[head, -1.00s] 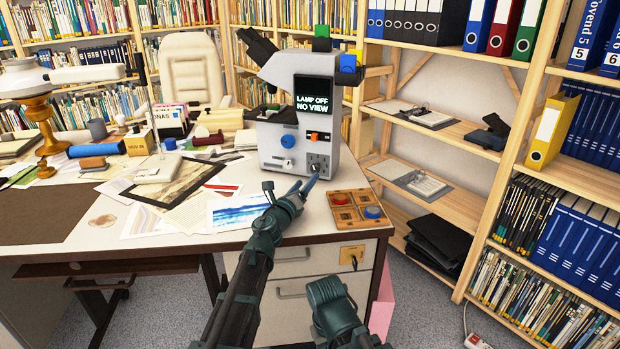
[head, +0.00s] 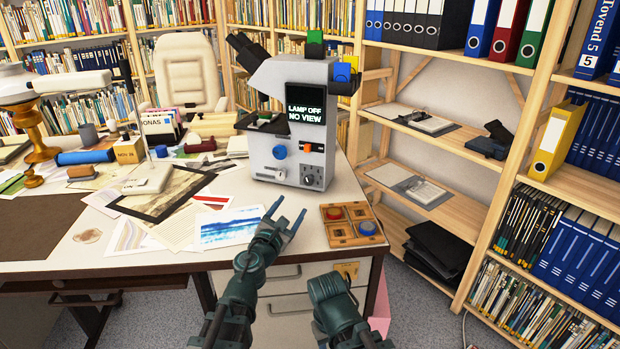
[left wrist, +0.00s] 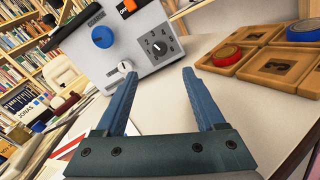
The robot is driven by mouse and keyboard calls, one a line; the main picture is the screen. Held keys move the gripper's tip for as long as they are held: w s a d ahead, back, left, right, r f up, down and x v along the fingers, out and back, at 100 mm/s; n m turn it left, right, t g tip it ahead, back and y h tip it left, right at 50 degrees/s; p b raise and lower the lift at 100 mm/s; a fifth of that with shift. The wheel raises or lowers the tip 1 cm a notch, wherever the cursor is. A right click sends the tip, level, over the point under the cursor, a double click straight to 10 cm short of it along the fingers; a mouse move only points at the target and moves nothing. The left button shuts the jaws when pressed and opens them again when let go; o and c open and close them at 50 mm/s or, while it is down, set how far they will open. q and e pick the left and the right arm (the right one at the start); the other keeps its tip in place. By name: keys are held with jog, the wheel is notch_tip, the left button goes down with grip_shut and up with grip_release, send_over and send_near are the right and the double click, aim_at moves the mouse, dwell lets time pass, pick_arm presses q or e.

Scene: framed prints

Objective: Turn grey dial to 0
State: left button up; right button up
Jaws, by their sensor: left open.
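The grey dial (head: 308,180) is a small round knob on a dark square plate with numbers, low on the front of the grey microscope (head: 295,120). The left wrist view shows the dial (left wrist: 158,47) closer, with digits around it; I cannot tell surely which one it points to. My left gripper (head: 287,221) is open and empty, in front of the microscope and apart from the dial. Its two blue fingers (left wrist: 158,95) show in the left wrist view, below the dial. Part of my right arm shows at the lower middle of the head view; its fingers are not visible.
The microscope's screen (head: 306,110) reads "LAMP OFF NO VIEW". A blue knob (head: 279,152), a white knob (head: 280,174) and an orange switch (head: 307,147) are near the dial. A wooden tray (head: 339,230) with red and blue discs is at right. Prints (head: 229,227) lie at left.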

aim_at(308, 182)
pick_arm(q)
jog(key=x, duration=1.3)
jog(key=shift+w+d, duration=0.1)
jog(key=shift+w, duration=0.25)
grip_shut()
